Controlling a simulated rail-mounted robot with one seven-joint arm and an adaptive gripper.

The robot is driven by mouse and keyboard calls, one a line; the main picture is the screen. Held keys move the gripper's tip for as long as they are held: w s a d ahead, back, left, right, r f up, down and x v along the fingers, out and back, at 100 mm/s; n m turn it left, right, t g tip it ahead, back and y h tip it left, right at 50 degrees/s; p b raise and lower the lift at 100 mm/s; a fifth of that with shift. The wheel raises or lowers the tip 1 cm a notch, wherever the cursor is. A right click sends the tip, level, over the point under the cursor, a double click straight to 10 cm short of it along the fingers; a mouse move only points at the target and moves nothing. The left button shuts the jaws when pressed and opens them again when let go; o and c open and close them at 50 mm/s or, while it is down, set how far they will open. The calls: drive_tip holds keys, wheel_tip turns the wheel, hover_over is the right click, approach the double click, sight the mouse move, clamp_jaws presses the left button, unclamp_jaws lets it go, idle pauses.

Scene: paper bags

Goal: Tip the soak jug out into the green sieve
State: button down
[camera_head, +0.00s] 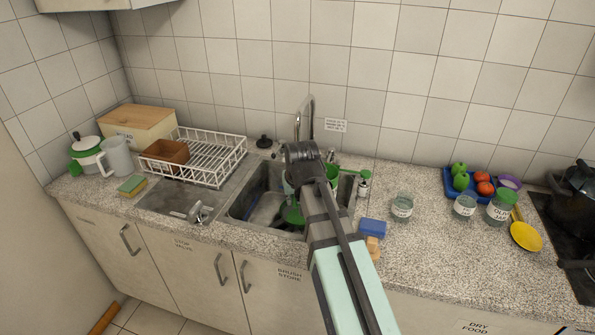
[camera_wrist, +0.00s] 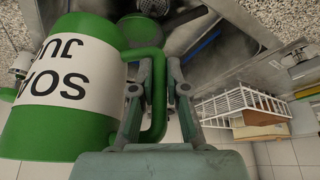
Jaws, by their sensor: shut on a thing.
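The green soak jug (camera_wrist: 62,90) with a white label fills the left of the wrist view. Its lettering is upside down there, as is the room, so the jug looks roughly upright. My gripper (camera_wrist: 159,88) is shut on its green handle. In the head view my arm hides most of the jug; a green part (camera_head: 333,171) shows beside the wrist, above the sink's right side. The green sieve (camera_head: 292,214) appears to sit low in the sink, partly hidden by my arm. In the wrist view a dark green round shape (camera_wrist: 140,31) lies beyond the jug; the jug's inside is hidden.
The sink (camera_head: 240,206) has a tap (camera_head: 304,118) behind it. A white dish rack (camera_head: 215,158) stands left. A soap bottle (camera_head: 363,186), a blue sponge (camera_head: 372,227) and a glass jar (camera_head: 402,206) stand right.

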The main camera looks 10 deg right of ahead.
idle(0.5)
drive_tip(key=w+a+t+y+p, duration=0.1)
drive_tip(key=w+a+p, duration=0.25)
drive_tip(key=w, duration=0.55)
drive_tip(key=w+a+y+p, duration=0.1)
drive_tip(key=w+a+p, duration=0.25)
drive_tip(key=w, duration=0.45)
drive_tip(key=r+t+y+b, duration=0.1)
drive_tip(key=b, duration=0.2)
drive_tip(key=r+t+y+b, duration=0.1)
drive_tip(key=t+y+b, duration=0.1)
drive_tip(key=b, duration=0.2)
drive_tip(key=a+r+m+t+y+b, duration=0.1)
drive_tip(key=r+y+b, duration=0.1)
drive_tip(key=b, duration=0.1)
drive_tip(key=shift+w+r+t+b, duration=0.1)
drive_tip(key=shift+w+t+b, duration=0.2)
drive_tip(key=shift+w, duration=0.1)
drive_tip(key=shift+s+d+r+m+t+y+b, duration=0.15)
drive_tip(key=shift+t+y+b, duration=0.25)
drive_tip(key=shift+b, duration=1.1)
drive_tip(key=shift+r+m+t+y+b, duration=0.15)
drive_tip(key=shift+y+b, duration=0.45)
drive_tip(key=shift+b, duration=0.85)
